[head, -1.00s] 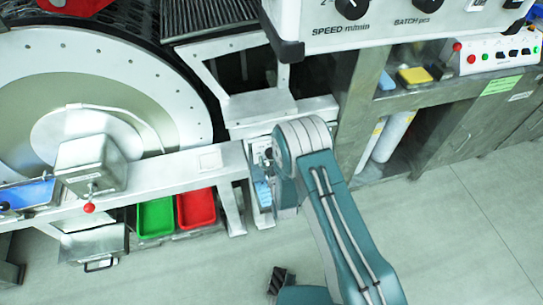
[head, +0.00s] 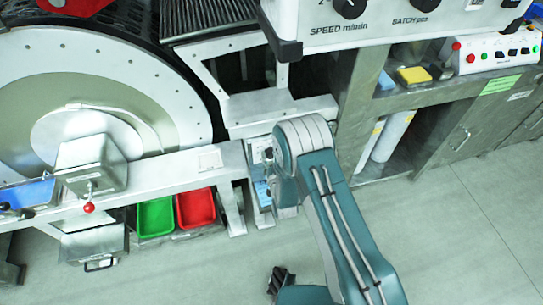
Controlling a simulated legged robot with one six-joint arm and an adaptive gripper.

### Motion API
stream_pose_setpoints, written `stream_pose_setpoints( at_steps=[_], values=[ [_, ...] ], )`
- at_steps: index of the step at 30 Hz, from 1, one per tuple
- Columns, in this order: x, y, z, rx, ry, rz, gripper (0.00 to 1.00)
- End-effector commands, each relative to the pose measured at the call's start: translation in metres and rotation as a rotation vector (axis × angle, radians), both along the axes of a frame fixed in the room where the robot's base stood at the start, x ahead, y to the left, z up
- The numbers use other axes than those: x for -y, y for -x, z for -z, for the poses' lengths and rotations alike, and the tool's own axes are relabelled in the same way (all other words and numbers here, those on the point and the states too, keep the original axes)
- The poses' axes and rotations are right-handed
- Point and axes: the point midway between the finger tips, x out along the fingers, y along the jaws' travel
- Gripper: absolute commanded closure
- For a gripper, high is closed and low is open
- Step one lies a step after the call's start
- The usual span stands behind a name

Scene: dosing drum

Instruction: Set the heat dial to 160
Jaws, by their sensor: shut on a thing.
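I cannot make out a dial marked for heat. A black dial (head: 350,6) with a white pointer sits above the words SPEED m/min on the white control panel (head: 375,36) at the top of the head view. A second black dial (head: 427,4), above BATCH pcs, is cut by the top edge. My teal arm rises from the lower right to its joint, left of the cabinet and below the panel. My gripper cannot be made out; the arm hides the area behind that joint. A small light-blue part shows just left of the joint.
A large round drum with a white rim (head: 205,95) stands at the left. Green (head: 156,216) and red (head: 196,208) trays sit under a metal bench. A white button box (head: 498,52) and yellow block (head: 413,75) stand on the right cabinet. The floor at lower right is clear.

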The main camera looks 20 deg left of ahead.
Motion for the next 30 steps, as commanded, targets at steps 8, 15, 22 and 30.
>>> stream_pose_setpoints(
  at_steps=[8, 15, 22, 30],
  values=[
    [-0.001, -0.002, -0.002, -0.001, -0.010, 0.000, 0.90],
    [-0.001, -0.001, -0.001, -0.001, -0.009, 0.000, 0.07],
    [0.001, -0.001, -0.002, -0.001, -0.008, 0.001, 0.07],
    [0.010, 0.019, -0.001, -0.005, -0.005, 0.000, 0.07]
  ],
)
